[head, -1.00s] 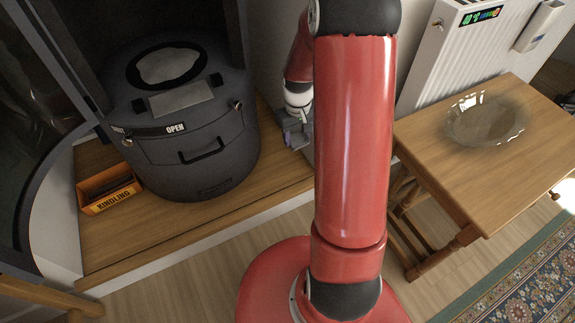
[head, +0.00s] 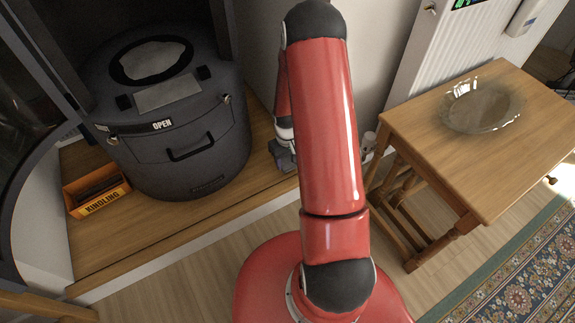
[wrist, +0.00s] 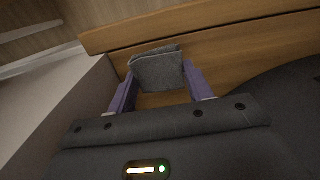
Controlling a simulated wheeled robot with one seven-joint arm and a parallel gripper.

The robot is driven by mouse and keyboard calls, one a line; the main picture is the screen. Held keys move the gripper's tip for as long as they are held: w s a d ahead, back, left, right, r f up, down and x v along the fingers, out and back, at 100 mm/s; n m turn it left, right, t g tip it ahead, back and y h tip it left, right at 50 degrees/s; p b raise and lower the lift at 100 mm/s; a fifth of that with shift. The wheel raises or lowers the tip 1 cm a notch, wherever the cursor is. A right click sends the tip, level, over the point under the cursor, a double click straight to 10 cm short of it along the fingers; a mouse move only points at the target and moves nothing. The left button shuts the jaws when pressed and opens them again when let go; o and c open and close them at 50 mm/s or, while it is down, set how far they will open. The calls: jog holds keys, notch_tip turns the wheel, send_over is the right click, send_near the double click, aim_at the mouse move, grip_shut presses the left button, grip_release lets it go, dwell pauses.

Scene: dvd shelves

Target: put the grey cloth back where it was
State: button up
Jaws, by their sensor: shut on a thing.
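The grey cloth (wrist: 158,70) is a small folded piece, held between the two purple fingers of my gripper (wrist: 160,78) in the wrist view. The gripper is shut on it. The cloth is over or close to the wooden platform (wrist: 235,50); I cannot tell whether it touches. In the head view my gripper (head: 284,155) is low over the platform (head: 150,232), just right of the dark grey drum-shaped container. My red arm hides part of it there, and I cannot make out the cloth clearly.
The drum-shaped container (head: 222,140) marked OPEN fills much of the platform. An orange KINDLING box (head: 102,203) sits left of it. A wooden table (head: 520,150) with a glass dish (head: 482,105) stands right, below a white radiator (head: 440,50). A patterned rug (head: 515,285) lies front right.

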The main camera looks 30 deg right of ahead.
aim_at(288, 165)
jog(key=shift+f, duration=1.75)
jog(key=shift+f+b, duration=0.2)
jog(key=shift+b, duration=0.2)
jog(key=o, duration=0.9)
jog(key=shift+r, duration=0.1)
